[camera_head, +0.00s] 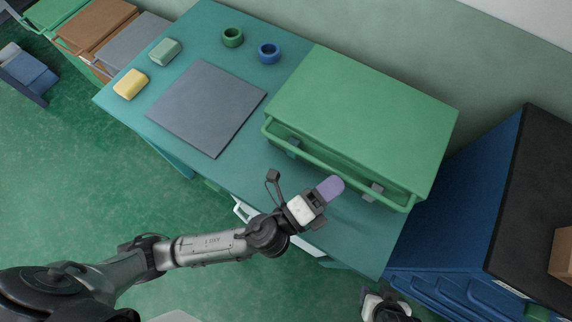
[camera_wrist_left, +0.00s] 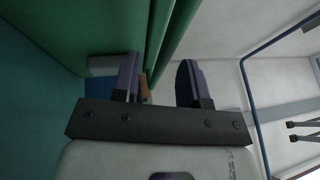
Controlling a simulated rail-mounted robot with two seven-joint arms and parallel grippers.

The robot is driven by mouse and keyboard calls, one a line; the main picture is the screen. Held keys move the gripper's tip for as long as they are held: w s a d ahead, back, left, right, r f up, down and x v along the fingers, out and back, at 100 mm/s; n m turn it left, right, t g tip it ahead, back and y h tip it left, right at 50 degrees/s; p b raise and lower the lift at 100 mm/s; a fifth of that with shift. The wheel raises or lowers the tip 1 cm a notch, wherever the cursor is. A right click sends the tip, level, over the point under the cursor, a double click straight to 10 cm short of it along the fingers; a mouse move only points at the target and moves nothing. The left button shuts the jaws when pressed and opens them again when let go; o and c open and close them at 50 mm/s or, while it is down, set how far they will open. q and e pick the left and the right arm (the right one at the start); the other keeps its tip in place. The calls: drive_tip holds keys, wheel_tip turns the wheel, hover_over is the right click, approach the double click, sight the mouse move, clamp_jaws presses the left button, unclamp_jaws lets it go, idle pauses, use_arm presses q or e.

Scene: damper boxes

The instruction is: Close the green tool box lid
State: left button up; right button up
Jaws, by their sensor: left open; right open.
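The green tool box (camera_head: 360,112) stands on the right part of the teal table. Its flat lid lies over the top; I cannot tell whether it is fully down. A green bar and two grey latches (camera_head: 373,191) show along its front. My left gripper (camera_head: 330,188) is open and empty just in front of the box's front side. In the left wrist view, the gripper's two purple fingers (camera_wrist_left: 158,82) are apart, with green box surfaces (camera_wrist_left: 110,35) close beyond them; contact is unclear. My right gripper (camera_head: 388,305) is at the bottom edge, apart from the box, its fingertips partly cut off.
The teal table (camera_head: 185,55) also holds a grey mat (camera_head: 206,106), a green ring (camera_head: 232,37), a blue ring (camera_head: 269,53), a yellow block (camera_head: 131,84) and a pale green block (camera_head: 165,52). A blue cabinet (camera_head: 465,215) stands close on the right.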

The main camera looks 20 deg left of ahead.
use_arm(q)
drive_tip(key=b+v, duration=0.2)
drive_tip(key=v, duration=1)
drive_tip(key=shift+s+a, duration=0.25)
drive_tip(key=shift+s, duration=0.05)
